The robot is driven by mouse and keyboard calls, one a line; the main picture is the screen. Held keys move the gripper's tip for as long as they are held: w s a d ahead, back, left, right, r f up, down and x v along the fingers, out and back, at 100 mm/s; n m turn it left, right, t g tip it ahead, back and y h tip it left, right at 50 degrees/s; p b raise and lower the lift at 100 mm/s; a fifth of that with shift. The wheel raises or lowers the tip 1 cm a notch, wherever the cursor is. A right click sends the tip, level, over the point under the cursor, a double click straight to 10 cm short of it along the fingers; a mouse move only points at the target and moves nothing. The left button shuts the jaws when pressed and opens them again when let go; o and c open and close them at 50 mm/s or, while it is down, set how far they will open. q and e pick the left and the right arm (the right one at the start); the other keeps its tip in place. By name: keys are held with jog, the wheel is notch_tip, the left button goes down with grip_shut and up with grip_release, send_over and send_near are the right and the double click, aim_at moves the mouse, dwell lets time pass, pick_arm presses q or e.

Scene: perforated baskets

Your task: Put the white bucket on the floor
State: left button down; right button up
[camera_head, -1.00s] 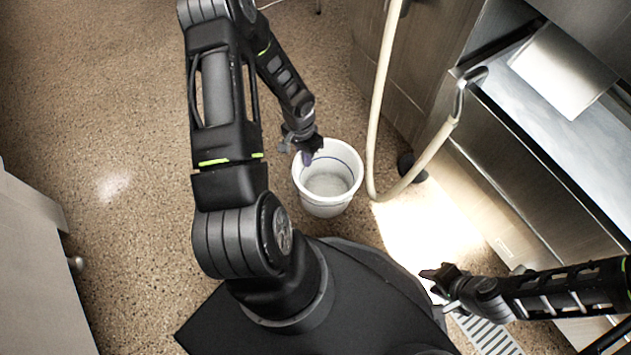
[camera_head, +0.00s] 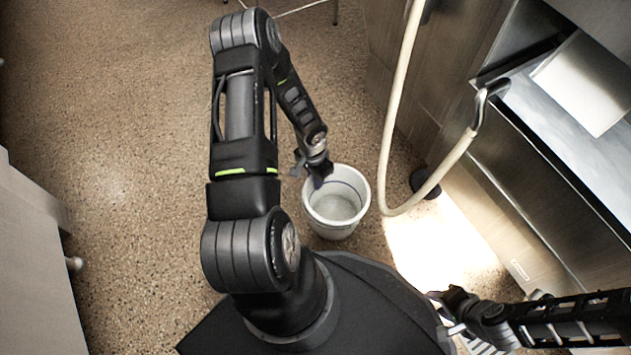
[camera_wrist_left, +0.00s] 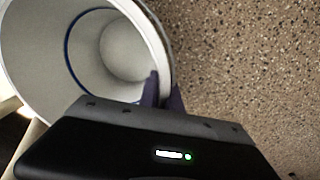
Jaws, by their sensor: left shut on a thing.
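The white bucket (camera_head: 336,222) is in the middle of the head view, open side up, with a blue line around its inside. My left gripper (camera_head: 317,182) is at the bucket's left rim, shut on it. In the left wrist view the bucket (camera_wrist_left: 35,60) fills the upper left, and my left gripper's fingers (camera_wrist_left: 162,92) pinch its rim wall. I cannot tell whether the bucket's base touches the floor. My right gripper (camera_head: 447,312) is at the lower right, away from the bucket; its fingers are too small to read.
The speckled brown floor (camera_head: 130,130) is clear to the left of the bucket. A pale hose (camera_head: 397,100) hangs just right of the bucket, beside a steel counter (camera_head: 520,175). A grey cabinet (camera_head: 30,260) stands at the left edge. A floor grate lies near my right gripper.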

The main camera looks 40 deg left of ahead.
pick_arm(q)
jog(key=shift+f, duration=0.15)
jog(key=c, duration=1.5)
grip_release()
jog(key=shift+c, duration=0.2)
jog(key=shift+r, duration=0.25)
notch_tip(320, 180, up, 12)
jog(key=p, duration=0.5)
jog(key=shift+a, duration=0.4)
jog(key=shift+f, duration=0.1)
